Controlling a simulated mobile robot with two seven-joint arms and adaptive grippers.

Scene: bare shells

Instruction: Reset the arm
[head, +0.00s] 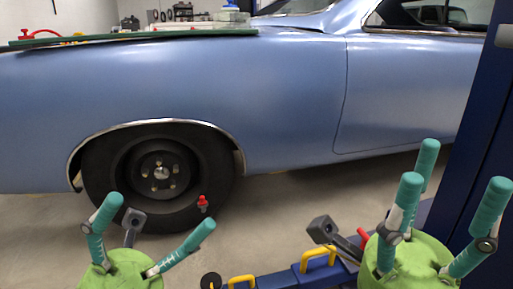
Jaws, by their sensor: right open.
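My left gripper (159,214) is at the lower left in the head view, in front of the car's wheel. Its teal fingers point up and stand spread apart, with nothing between them. My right gripper (455,178) is at the lower right, in front of the car's side and a dark blue post. Its teal fingers also point up, open and empty. Both green gripper bodies are cut by the picture's bottom edge, and most of both arms is out of view.
A blue car (240,95) spans the back, its wheel (158,175) at left. A green board (130,39) with items lies on top. A dark blue post (489,125) rises at right. A blue lift part (277,281) with yellow handles (318,258) lies low between the grippers.

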